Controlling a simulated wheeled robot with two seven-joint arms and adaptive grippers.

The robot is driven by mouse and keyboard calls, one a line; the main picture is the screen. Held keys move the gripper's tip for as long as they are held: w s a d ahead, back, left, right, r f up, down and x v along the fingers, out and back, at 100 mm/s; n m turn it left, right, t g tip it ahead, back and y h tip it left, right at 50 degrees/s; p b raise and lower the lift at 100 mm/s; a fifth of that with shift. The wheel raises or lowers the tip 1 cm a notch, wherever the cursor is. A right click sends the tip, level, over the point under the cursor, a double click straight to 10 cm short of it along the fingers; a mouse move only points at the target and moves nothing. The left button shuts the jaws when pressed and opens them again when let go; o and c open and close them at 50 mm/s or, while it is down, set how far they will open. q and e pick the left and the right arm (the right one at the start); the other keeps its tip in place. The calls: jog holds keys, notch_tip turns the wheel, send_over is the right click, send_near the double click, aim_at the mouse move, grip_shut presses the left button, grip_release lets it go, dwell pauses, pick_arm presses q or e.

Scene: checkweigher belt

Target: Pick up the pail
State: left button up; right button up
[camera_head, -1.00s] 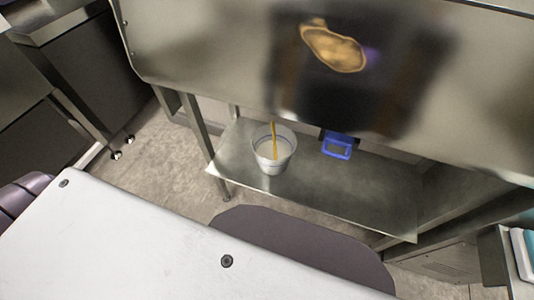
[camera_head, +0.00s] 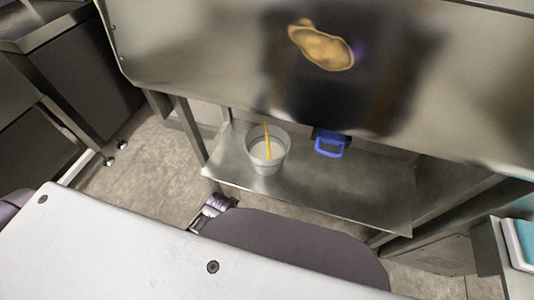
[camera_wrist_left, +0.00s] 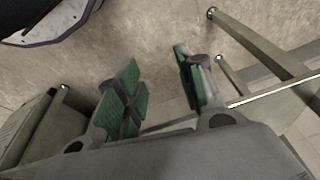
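The pail (camera_head: 266,165) is a pale grey-white bucket standing upright on the lower steel shelf, towards its left end in the head view. A thin yellow-orange strip, perhaps its handle, shows across its opening. My left gripper (camera_wrist_left: 158,88) is open in the left wrist view, with green-padded fingers and only floor between them. The pail does not show in that view, so the gripper is apart from it. A purple and metal piece of my arm shows below the shelf's left front corner in the head view. My right gripper is not in view.
A large steel panel (camera_head: 200,45) overhangs the shelf. Table legs (camera_head: 188,130) stand at the left. Open floor (camera_head: 150,190) lies left of the shelf.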

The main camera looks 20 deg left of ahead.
pick_arm(q)
jog(key=w+d+r+n+t+h, duration=0.15)
jog(key=w+r, duration=0.35)
jog(key=r, duration=0.5)
jog(key=w+d+r+n+t+h, duration=0.1)
jog(key=w+d+r+h, duration=0.2)
jog(key=r, duration=0.8)
jog(key=w+a+r+n, duration=0.1)
jog(key=w+a+n, duration=0.4)
jog(key=w+a, duration=0.2)
jog(key=shift+w+t, duration=0.35)
jog(key=shift+w, duration=0.3)
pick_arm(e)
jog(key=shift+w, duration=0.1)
pick_arm(q)
jog(key=shift+w+r, duration=0.1)
jog(key=w+d, duration=0.6)
jog(key=w, duration=0.3)
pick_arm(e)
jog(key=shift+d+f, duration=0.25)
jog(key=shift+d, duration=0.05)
pick_arm(q)
jog(key=shift+d, duration=0.1)
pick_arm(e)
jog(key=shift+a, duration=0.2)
